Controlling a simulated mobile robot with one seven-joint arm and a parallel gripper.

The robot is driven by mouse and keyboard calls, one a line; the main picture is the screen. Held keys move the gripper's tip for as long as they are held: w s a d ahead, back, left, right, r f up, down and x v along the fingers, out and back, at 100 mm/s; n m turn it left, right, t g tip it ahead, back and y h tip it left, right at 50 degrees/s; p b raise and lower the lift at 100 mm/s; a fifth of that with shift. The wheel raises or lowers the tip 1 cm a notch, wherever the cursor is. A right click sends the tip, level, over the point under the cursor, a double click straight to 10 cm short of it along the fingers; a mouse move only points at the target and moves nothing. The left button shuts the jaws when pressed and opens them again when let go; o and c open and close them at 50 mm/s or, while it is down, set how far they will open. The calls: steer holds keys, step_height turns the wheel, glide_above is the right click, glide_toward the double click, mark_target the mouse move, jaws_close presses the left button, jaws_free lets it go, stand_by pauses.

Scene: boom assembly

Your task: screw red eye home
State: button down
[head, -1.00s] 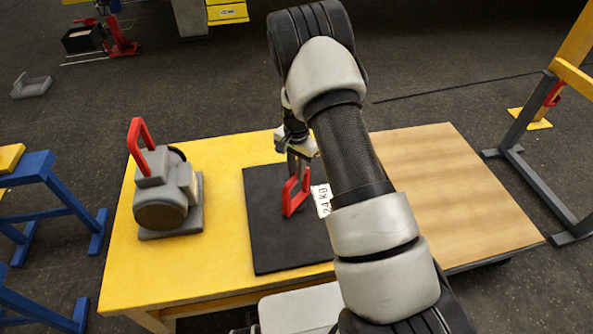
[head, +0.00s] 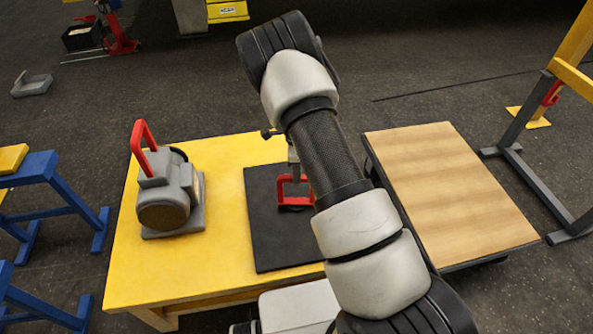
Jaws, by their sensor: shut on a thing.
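The red eye (head: 280,190), a squared red loop, shows above the black mat (head: 262,235) on the yellow table. It is seen nearly face-on, and my forearm hides its right edge. My gripper (head: 294,174) comes down from above and is shut on the red eye at its top bar. Most of the gripper is hidden behind my arm. Whatever lies under the eye is too small and covered to tell, so I cannot see whether the eye touches it.
A grey motor-like unit (head: 165,213) with a red handle (head: 143,140) stands on the left of the yellow table (head: 135,270). A bare wood-topped cart (head: 450,190) stands to the right. Blue trestles (head: 65,200) are at the left and a grey-yellow frame (head: 520,120) at the right.

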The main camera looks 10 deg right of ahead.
steer(key=m, duration=0.2)
steer(key=m+p, duration=0.1)
steer(key=m, duration=0.1)
steer(key=shift+w+r+m, duration=0.1)
steer(key=shift+r+m, duration=0.1)
steer(key=shift+m, duration=0.2)
steer(key=m+p, duration=0.1)
steer(key=m, duration=0.2)
steer(key=shift+m, duration=0.3)
steer(key=m, duration=0.3)
steer(key=shift+p, duration=0.4)
steer(key=shift+m, duration=2.1)
steer(key=shift+p, duration=0.3)
steer(key=c, duration=1.7)
jaws_free()
steer(key=shift+f, duration=0.1)
